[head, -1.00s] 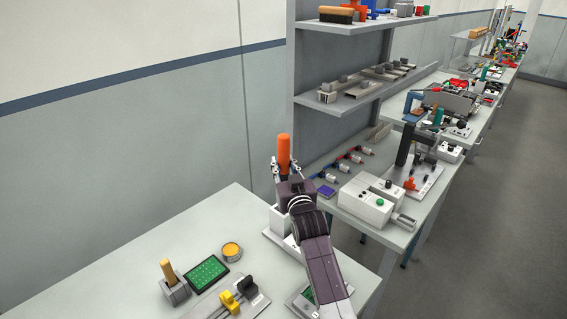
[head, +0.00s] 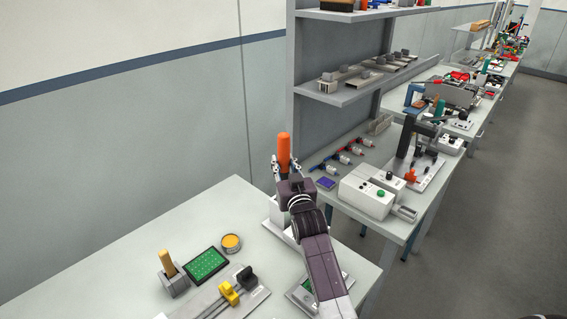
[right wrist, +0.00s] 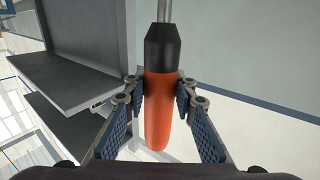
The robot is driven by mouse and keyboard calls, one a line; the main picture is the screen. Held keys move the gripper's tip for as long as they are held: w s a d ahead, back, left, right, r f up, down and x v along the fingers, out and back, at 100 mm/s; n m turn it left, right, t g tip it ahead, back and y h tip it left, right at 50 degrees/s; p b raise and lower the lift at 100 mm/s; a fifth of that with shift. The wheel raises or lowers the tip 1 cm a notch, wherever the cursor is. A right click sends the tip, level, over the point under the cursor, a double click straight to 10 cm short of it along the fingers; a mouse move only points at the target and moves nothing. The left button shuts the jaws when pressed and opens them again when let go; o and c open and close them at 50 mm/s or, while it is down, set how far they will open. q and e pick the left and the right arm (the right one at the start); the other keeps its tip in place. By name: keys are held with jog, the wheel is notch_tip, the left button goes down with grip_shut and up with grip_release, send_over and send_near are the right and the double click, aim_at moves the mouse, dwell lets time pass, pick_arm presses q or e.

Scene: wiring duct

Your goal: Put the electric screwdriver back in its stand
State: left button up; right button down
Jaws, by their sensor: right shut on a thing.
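The electric screwdriver (head: 284,150) has an orange handle and stands upright in my right gripper (head: 284,170). In the right wrist view its orange body (right wrist: 158,105) sits between the two finger pads of my right gripper (right wrist: 160,92), with a black collar and a grey shaft beyond. The gripper is shut on it. A white and grey block with a base plate, likely the stand (head: 274,232), shows behind and below my right arm, mostly hidden. I cannot tell whether the screwdriver touches it. My left gripper is not in view.
On the near table are a wooden-handled tool in a grey holder (head: 178,284), a green board (head: 206,264), a yellow round tin (head: 231,242) and a fixture with yellow and black clamps (head: 240,290). A shelf (head: 350,85) rises behind. The table's left part is clear.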

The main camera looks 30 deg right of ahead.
jog(key=shift+r, duration=0.15)
dwell(0.3)
jog(key=shift+f+b, duration=4.15)
jog(key=shift+f, duration=1.9)
jog(key=c, duration=1.5)
grip_release()
jog(key=shift+f, duration=0.15)
jog(key=v, duration=1.2)
jog(key=shift+s, duration=0.1)
